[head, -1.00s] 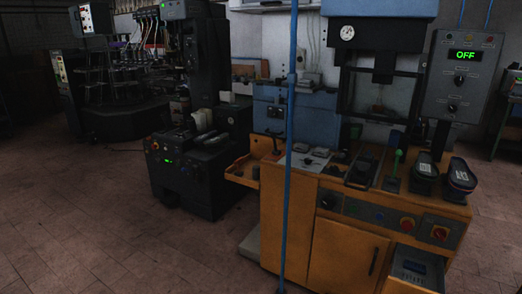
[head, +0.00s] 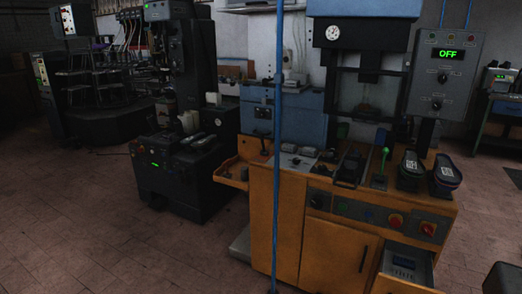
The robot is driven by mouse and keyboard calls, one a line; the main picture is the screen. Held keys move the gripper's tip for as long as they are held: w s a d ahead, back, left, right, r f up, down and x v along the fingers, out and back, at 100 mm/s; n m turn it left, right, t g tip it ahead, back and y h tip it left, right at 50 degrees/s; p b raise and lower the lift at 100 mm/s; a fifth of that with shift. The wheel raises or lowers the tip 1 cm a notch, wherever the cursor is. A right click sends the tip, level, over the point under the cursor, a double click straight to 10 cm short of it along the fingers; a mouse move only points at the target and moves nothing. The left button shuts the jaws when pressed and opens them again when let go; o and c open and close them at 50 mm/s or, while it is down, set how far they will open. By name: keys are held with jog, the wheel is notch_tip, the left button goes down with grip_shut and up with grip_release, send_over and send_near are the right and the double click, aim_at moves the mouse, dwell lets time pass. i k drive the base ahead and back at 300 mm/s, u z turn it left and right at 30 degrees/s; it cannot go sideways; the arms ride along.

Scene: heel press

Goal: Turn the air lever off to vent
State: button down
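A lever with a green handle (head: 384,154) stands nearly upright on the cabinet top. A small dark lever (head: 263,143) stands at the cabinet's left end. I cannot tell which of these is the air lever. A grey control box (head: 443,77) at the right has a green display (head: 448,54) reading OFF. My gripper is not recognisable in view; a dark shape, cut off at the bottom right corner, may be part of my arm.
A thin blue pole (head: 277,190) rises in front of the cabinet. An open drawer (head: 404,268) juts out at the lower right. Two dark shoe-like forms (head: 411,166) (head: 445,175) sit on the right end. Black machines stand at the left. The tiled floor in the left foreground is clear.

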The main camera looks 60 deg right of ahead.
aim_at(261, 136)
jog(key=i, duration=0.95)
jog(key=u, duration=0.15)
jog(key=k, duration=0.9)
jog(key=z, duration=0.15)
jog(key=i, duration=0.65)
